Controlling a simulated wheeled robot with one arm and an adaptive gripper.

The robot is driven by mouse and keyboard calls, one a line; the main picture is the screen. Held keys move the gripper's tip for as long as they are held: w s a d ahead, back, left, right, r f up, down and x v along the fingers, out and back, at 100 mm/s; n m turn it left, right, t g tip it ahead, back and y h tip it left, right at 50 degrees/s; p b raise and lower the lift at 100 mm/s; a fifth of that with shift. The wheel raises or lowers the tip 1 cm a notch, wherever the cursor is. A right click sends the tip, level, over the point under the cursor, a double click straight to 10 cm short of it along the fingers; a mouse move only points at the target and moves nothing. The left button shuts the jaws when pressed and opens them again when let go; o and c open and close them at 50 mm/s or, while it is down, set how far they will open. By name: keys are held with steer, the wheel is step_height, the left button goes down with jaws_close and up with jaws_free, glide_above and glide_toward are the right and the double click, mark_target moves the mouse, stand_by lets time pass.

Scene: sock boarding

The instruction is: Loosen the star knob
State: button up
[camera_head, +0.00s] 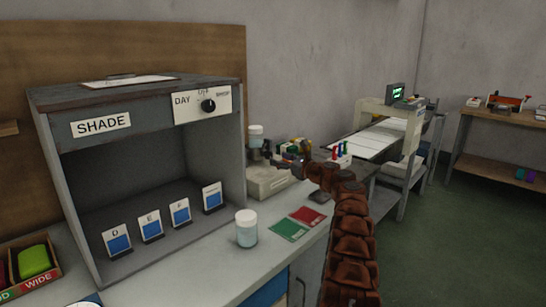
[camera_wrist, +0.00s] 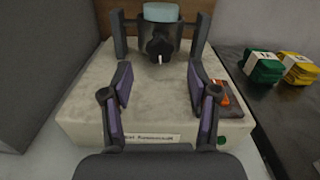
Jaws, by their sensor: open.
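A dark knob (camera_wrist: 158,48) with a small white mark sits on the front of a dark upright holder in the wrist view; I take it as the star knob. The holder stands on a pale grey instrument (camera_wrist: 82,105) with a label and a green button on its front. A pale blue cylinder (camera_wrist: 161,12) shows above the knob. My gripper (camera_wrist: 160,78) is open and empty, its two purple-padded fingers either side of the knob's line and apart from it. In the head view my gripper (camera_head: 288,156) is beside the instrument (camera_head: 266,184), and the knob is not clearly visible.
A shade cabinet (camera_head: 65,160) with several lettered cards stands left of the instrument. A white-lidded jar (camera_head: 246,230) and green and red cards (camera_head: 290,230) lie in front. Green and yellow stacks (camera_wrist: 264,67) sit on a dark tray to the right.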

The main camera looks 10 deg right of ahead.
mark_target(270, 155)
steer(key=shift+w+a+r, duration=0.1)
steer(key=shift+w+a, duration=0.15)
steer(key=shift+w, duration=0.25)
steer(key=shift+w+a+p, duration=0.2)
steer(key=shift+w+p, duration=0.05)
steer(key=shift+p, duration=0.1)
steer(key=p, duration=0.1)
steer(key=w+p, duration=0.1)
steer(key=p, duration=0.1)
steer(key=shift+a+r, duration=0.2)
steer(key=shift+a, duration=0.1)
steer(key=w+p, duration=0.1)
steer(key=p, duration=0.2)
steer(key=shift+a+f, duration=0.1)
steer(key=shift+a, duration=0.25)
steer(key=shift+a+p, duration=0.1)
steer(key=shift+p, duration=0.35)
steer(key=shift+f, duration=0.15)
steer(key=shift+c, duration=0.2)
jaws_close()
